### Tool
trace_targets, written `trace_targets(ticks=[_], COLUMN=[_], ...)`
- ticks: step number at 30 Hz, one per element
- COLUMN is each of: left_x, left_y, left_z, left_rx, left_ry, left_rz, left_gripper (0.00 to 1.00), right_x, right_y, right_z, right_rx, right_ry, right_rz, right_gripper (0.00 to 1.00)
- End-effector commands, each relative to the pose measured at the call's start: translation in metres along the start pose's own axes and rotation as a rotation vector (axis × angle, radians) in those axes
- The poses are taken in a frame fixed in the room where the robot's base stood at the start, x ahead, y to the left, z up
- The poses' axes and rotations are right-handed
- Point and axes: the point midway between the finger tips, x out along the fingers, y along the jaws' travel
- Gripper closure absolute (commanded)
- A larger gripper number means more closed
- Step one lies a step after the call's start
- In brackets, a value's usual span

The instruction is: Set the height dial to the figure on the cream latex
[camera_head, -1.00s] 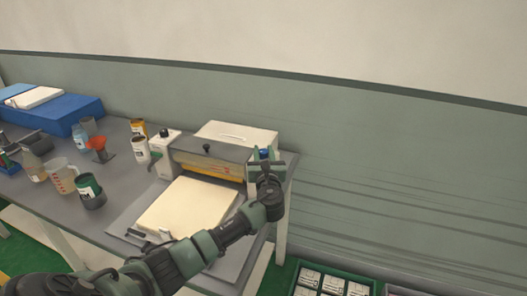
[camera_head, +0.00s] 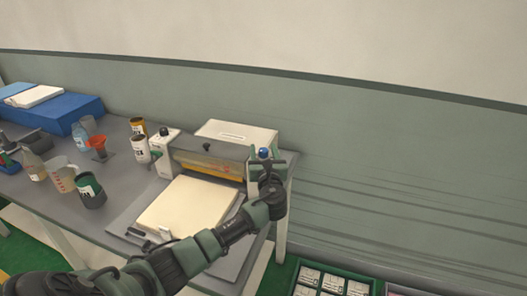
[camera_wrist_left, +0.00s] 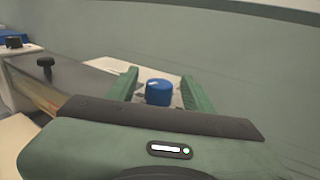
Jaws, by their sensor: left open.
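The cream latex slab (camera_head: 187,207) lies flat on the bed of the roller machine (camera_head: 210,160); no figure on it is readable. A blue round knob (camera_head: 264,153), which looks like the height dial, stands at the machine's right end. My left gripper (camera_head: 265,166) is open at this knob. In the left wrist view the blue knob (camera_wrist_left: 158,92) shows between the two green fingers (camera_wrist_left: 160,88), with a gap on each side. Any scale or pointer is too small to read. My right gripper is not in view.
A black knob (camera_head: 206,147) sits on the machine's cover. Jars, a beaker (camera_head: 62,174) and an orange funnel (camera_head: 98,142) stand on the table to the left. A blue block (camera_head: 60,110) is at the far left. A green crate (camera_head: 335,278) is on the floor at the right.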

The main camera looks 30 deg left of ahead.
Motion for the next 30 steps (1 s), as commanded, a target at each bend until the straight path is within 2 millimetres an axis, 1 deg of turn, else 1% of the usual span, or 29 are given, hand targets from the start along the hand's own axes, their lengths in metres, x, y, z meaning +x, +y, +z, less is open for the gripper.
trace_targets(ticks=[5,9,12,15,19,30], left_x=[-0.021,-0.045,-0.061,-0.071,-0.076,-0.076], left_y=[-0.001,-0.001,-0.001,-0.001,0.000,0.000], left_z=[-0.002,-0.003,-0.002,-0.002,-0.001,0.000], left_rx=[-0.001,-0.002,-0.001,0.000,0.000,0.000], left_ry=[0.001,0.001,0.001,0.000,0.000,0.000], left_rz=[-0.003,-0.003,-0.002,-0.001,0.000,0.000], left_gripper=[0.49,0.49,0.49,0.49,0.49,0.49], right_x=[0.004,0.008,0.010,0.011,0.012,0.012], right_y=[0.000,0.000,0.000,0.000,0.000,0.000], right_z=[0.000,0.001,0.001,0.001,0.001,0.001], right_rx=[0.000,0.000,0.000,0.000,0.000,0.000], right_ry=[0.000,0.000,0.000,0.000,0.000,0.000], right_rz=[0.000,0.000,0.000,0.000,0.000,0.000], right_gripper=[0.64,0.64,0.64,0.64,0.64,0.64])
